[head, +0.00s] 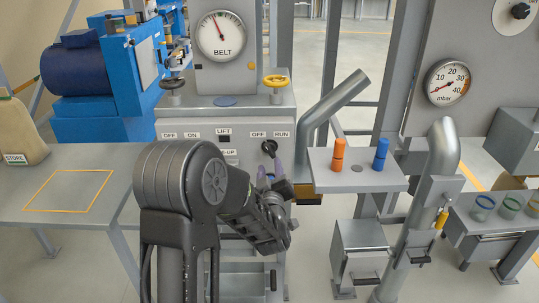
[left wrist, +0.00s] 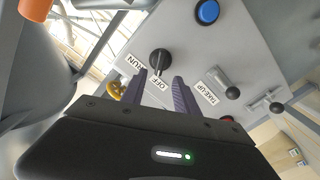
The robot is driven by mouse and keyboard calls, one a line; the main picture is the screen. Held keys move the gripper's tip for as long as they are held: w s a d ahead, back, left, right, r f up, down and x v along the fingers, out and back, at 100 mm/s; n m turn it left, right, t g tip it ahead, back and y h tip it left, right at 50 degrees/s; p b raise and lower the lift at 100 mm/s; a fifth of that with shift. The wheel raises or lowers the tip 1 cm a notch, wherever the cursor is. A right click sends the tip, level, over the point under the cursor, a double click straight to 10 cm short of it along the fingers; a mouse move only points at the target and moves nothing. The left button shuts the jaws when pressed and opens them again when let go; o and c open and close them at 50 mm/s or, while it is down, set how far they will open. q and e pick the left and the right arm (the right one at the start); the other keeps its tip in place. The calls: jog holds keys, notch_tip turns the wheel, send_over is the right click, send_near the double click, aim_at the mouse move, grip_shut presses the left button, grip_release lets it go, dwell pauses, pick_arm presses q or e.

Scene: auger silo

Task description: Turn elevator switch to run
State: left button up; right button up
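The elevator switch, a black rotary knob (head: 269,147), sits on the grey panel under the OFF and RUN labels. In the left wrist view, the knob (left wrist: 160,62) stands just beyond my fingertips, and its narrow end seems to point toward the OFF label (left wrist: 157,82). The RUN label (left wrist: 132,63) is beside it. My left gripper (head: 272,178) is in front of the panel just below the knob. Its two purple-grey fingers (left wrist: 160,84) are apart with nothing between them; they look apart from the knob. My right gripper is not in view.
Levers with black ball ends (left wrist: 231,92) and a blue button (left wrist: 207,12) share the panel. A yellow handwheel (head: 277,81) and the BELT gauge (head: 221,36) are above. A shelf (head: 358,182) with orange and blue pegs juts out at the right, near my gripper.

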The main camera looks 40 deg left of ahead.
aim_at(270, 152)
pick_arm(q)
jog(key=p+x, duration=0.1)
jog(key=x, duration=0.6)
jog(key=shift+w+a+p, duration=0.2)
jog(key=shift+p, duration=0.1)
jog(key=shift+c, duration=0.3)
grip_shut()
